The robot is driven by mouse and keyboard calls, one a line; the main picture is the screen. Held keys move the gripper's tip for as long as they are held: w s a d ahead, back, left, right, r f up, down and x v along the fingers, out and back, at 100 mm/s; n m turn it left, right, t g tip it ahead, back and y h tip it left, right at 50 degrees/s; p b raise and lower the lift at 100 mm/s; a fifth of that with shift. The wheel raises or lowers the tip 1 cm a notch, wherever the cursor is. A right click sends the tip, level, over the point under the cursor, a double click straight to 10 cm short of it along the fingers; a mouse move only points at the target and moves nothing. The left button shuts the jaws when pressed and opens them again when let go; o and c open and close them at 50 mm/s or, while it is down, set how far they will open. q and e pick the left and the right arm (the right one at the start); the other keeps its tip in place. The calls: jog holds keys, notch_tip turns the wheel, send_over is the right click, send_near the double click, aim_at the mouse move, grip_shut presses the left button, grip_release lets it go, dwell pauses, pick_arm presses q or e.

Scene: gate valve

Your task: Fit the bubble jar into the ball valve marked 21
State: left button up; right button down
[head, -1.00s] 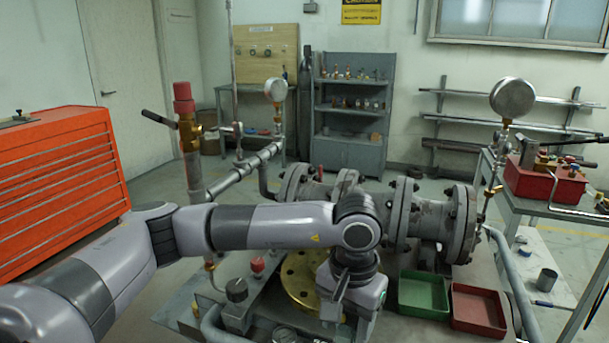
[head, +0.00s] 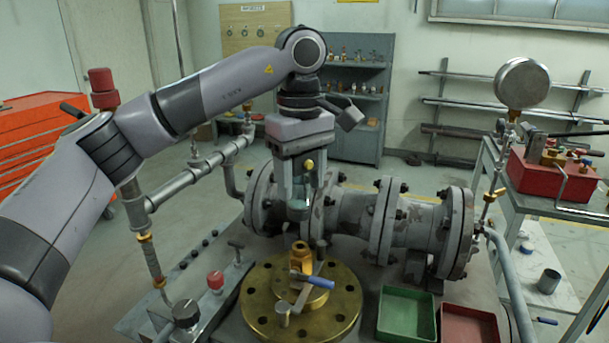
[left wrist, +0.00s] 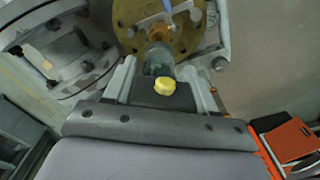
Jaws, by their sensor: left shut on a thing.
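My left gripper (head: 299,212) is shut on the bubble jar (head: 298,203), a small bluish glass piece, and points down. In the left wrist view the jar (left wrist: 158,58) sits between the fingers, with a yellow cap (left wrist: 165,86) on the palm side. Below it stands a brass ball valve (head: 301,257) with a blue-tipped lever (head: 320,282), on a round brass flange (head: 344,303). The jar is above the valve and apart from it in the head view. The mark 21 cannot be read. My right gripper is out of view.
A large grey flanged pipe (head: 345,213) runs just behind the flange. A green tray (head: 406,314) and a red tray (head: 468,325) lie to its right. A block with a red knob (head: 215,281) and a black knob (head: 186,314) is at its left.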

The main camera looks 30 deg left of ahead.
aim_at(301, 219)
pick_arm(q)
notch_tip(301, 219, down, 4)
jog(key=b, duration=0.3)
jog(key=shift+f, duration=0.1)
jog(key=shift+f+b, duration=0.35)
jog(key=shift+b, duration=0.05)
jog(key=shift+f, duration=0.4)
dwell(0.8)
jog(key=shift+f, duration=1.2)
dwell(1.7)
